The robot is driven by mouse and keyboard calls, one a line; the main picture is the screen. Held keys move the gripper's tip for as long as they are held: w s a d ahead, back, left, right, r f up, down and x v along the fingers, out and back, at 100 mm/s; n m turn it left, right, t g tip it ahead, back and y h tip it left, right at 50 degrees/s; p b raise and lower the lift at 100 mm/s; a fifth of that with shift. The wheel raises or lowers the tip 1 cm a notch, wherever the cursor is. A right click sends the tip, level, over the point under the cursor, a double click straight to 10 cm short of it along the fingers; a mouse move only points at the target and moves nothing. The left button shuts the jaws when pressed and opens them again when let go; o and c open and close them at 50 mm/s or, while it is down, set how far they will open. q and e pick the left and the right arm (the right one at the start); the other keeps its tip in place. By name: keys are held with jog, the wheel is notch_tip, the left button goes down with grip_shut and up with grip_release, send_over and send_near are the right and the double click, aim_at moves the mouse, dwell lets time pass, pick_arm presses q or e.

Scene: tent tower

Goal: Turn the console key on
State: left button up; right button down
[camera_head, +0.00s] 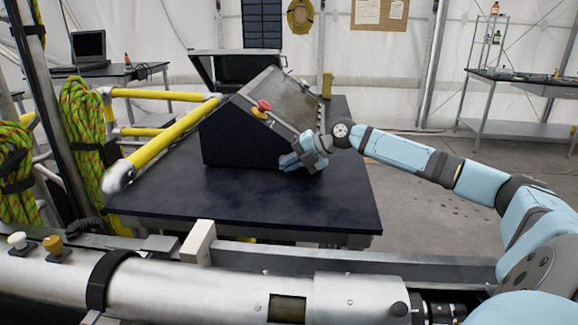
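The console (236,133) is a dark box with a slanted grey top panel, standing on the dark table (285,207). A red knob (264,105) and an orange-yellow knob (257,114) show at the panel's left edge. I cannot make out the key; it may be too small or hidden. My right gripper (292,161) is at the console's lower right front corner, low over the table. Its fingers point left and overlap the console in the picture, so I cannot tell whether they touch it or are open. My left gripper is not in view.
A metal cylinder (200,290) lies across the front. The table's front is bare.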

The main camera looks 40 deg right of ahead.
jog(key=c, duration=1.3)
grip_release()
jog(key=shift+d, duration=0.1)
jog(key=shift+v, duration=3.1)
jog(key=shift+p+v, duration=0.55)
jog(key=shift+v, duration=3.25)
